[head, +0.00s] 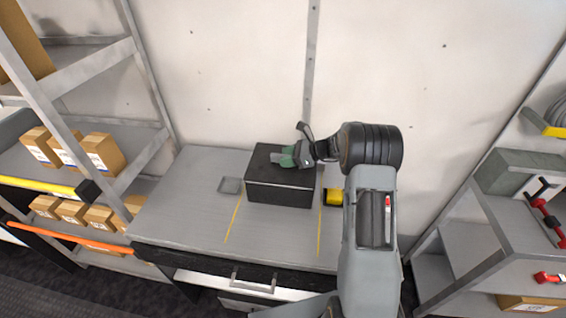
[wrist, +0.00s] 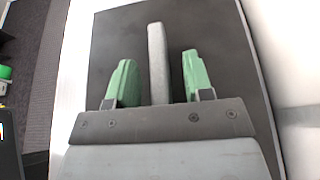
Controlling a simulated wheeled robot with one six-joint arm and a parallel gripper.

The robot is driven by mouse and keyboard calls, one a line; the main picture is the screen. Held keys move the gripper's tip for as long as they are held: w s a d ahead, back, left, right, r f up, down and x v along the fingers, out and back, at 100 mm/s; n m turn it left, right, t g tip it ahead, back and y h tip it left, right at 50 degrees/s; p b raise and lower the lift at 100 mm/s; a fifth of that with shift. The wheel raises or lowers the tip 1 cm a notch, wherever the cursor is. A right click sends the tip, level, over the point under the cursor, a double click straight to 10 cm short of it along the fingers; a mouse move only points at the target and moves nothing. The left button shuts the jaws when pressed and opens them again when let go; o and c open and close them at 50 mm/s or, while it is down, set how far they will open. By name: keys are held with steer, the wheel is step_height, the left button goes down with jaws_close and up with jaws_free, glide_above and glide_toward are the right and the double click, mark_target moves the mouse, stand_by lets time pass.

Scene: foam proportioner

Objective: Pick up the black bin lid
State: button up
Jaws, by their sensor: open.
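The black bin lid (head: 262,161) tops a black box-shaped bin (head: 280,193) on the grey workbench, between two yellow lines. In the wrist view the lid (wrist: 210,35) fills most of the picture, with a grey bar-like handle (wrist: 156,60) running along its middle. My gripper (head: 288,157) is over the lid in the head view. In the wrist view my gripper (wrist: 156,82) is open, with one green finger on each side of the handle and a gap on both sides. I cannot tell how far down the fingers reach beside the handle.
The grey workbench (head: 185,200) is mostly clear, with a small grey square plate (head: 230,185) left of the bin. A yellow-and-black object (head: 333,196) lies right of the bin. The wall (head: 240,70) stands close behind. Shelves with cardboard boxes (head: 103,153) flank the left.

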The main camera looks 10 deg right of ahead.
jaws_close()
stand_by(0.3)
stand_by(0.3)
